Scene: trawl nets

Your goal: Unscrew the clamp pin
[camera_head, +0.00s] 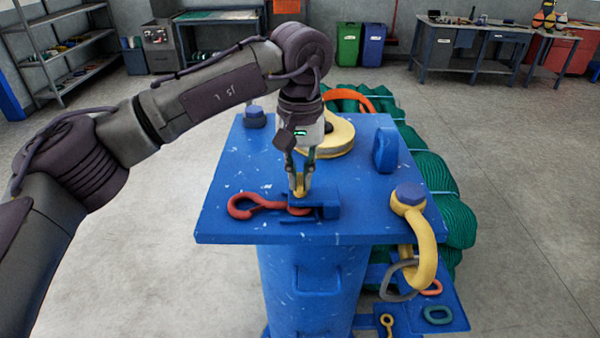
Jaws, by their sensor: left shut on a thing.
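My left gripper (300,184) comes down from above at the middle of the blue table top (235,185). Its fingers are shut on a small yellow piece (300,193), which appears to be the clamp pin. The fingers hide much of it, so I cannot tell how deep it sits. It is at the left side of a blue clamp block (326,203) near the table's front edge. My right gripper is not in view.
A yellow shackle (425,250) with a blue bolt head hangs over the right edge, with a grey ring (398,285) below. A yellow round part (338,136) stands behind the gripper and a blue block (385,150) at right.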

